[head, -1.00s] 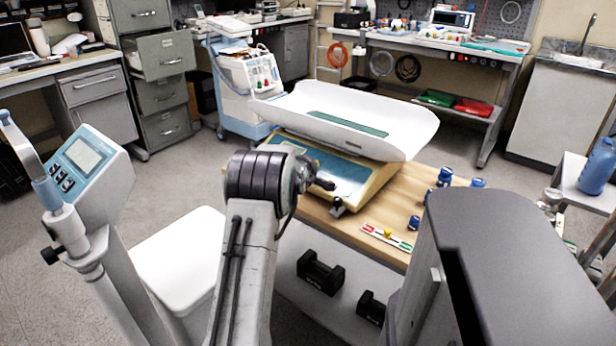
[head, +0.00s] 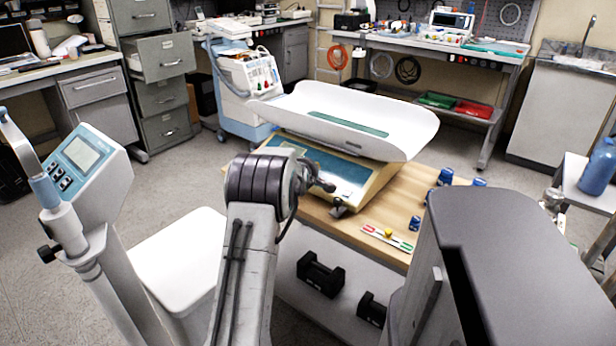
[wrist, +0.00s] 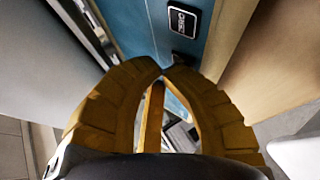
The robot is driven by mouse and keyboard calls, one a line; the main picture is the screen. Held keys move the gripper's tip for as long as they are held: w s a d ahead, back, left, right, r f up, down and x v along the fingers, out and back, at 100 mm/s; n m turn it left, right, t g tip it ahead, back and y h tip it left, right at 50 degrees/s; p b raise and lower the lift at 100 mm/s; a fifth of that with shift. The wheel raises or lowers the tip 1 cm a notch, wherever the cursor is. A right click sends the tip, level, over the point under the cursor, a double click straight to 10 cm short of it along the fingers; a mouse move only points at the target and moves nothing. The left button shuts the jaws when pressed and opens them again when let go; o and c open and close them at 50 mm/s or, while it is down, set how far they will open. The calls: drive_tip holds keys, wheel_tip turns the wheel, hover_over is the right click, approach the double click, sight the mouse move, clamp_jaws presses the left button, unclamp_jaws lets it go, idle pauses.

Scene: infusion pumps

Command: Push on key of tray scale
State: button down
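The tray scale has a white curved tray (head: 300,110) on a beige base with a blue front panel (head: 341,170). It stands on a wooden-topped table. In the wrist view the blue panel (wrist: 128,22) fills the top middle. A dark key with a pale border (wrist: 183,21) is on it, its lettering turned sideways and hard to read. A second dark key (wrist: 182,59) is partly hidden by the fingertips. My gripper (wrist: 164,73) has yellow fingers with tips together and nothing between them. It is close over the panel, just below the bordered key; contact cannot be told.
Blue-capped small items (head: 445,176) and a coloured strip (head: 387,237) lie on the table (head: 410,195) right of the scale. Black weights (head: 320,274) are on the shelf below. A standing scale with a display (head: 84,152) is at left.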

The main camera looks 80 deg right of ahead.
drive_tip(key=shift+r, duration=0.1)
idle(0.3)
drive_tip(key=shift+w+a+r, duration=0.1)
drive_tip(key=shift+a+r, duration=0.1)
drive_tip(key=shift+r, duration=0.25)
idle(0.6)
